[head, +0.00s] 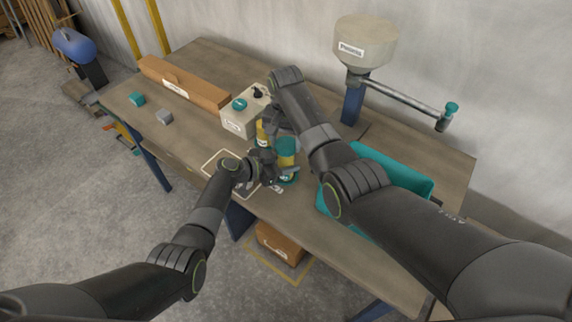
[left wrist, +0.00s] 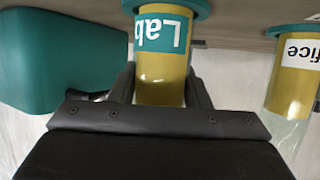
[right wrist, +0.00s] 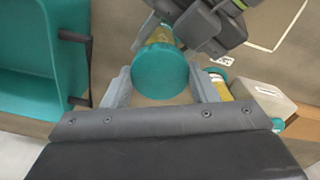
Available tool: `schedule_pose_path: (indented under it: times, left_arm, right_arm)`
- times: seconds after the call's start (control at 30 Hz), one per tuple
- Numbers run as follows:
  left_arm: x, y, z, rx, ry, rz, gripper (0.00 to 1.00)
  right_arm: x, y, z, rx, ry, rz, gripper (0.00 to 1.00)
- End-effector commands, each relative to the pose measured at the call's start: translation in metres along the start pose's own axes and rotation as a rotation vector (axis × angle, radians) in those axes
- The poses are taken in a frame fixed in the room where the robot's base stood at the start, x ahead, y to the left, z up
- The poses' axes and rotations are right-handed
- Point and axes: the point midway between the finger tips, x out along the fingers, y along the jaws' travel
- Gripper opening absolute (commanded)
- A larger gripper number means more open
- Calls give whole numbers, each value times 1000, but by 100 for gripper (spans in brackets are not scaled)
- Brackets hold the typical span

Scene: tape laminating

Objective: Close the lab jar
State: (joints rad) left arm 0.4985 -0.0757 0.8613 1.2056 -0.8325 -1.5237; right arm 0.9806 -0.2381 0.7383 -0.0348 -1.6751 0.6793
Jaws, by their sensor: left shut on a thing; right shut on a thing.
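A second jar, labelled office (left wrist: 292,75), stands close by, behind the lab jar in the head view. A beige box (head: 243,117) with a teal knob is behind it. A teal bin (head: 405,170) is to the right and a hopper (head: 365,42) behind.

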Motion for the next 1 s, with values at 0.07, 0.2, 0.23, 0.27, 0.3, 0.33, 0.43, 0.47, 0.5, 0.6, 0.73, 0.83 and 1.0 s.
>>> schedule_pose_path:
  times: [0.07,0.2,0.23,0.27,0.3,0.33,0.43,0.47,0.5,0.6,0.73,0.83,1.0]
  left_arm:
    - [0,0,0,0,0,0,0]
    - [0,0,0,0,0,0,0]
    - [0,0,0,0,0,0,0]
    - [0,0,0,0,0,0,0]
    - [0,0,0,0,0,0,0]
    - [0,0,0,0,0,0,0]
    - [0,0,0,0,0,0,0]
    - [0,0,0,0,0,0,0]
    - [0,0,0,0,0,0,0]
    - [0,0,0,0,0,0,0]
    - [0,0,0,0,0,0,0]
    - [0,0,0,0,0,0,0]
    - [0,0,0,0,0,0,0]
  right_arm:
    - [0,0,0,73,0,0,26]
    - [0,0,0,115,0,-1,26]
    - [0,0,0,115,0,-1,26]
    - [0,0,0,115,0,-1,26]
    - [0,0,0,115,0,-1,58]
    - [0,0,0,114,0,-1,62]
    - [0,0,0,114,0,-1,75]
    - [0,0,0,114,0,0,79]
    - [0,0,0,114,0,0,79]
    - [0,0,0,113,0,0,79]
    - [-1,0,0,113,1,-1,79]
    - [-7,-1,-1,113,2,-2,79]
    - [-35,-1,-1,113,4,-3,79]
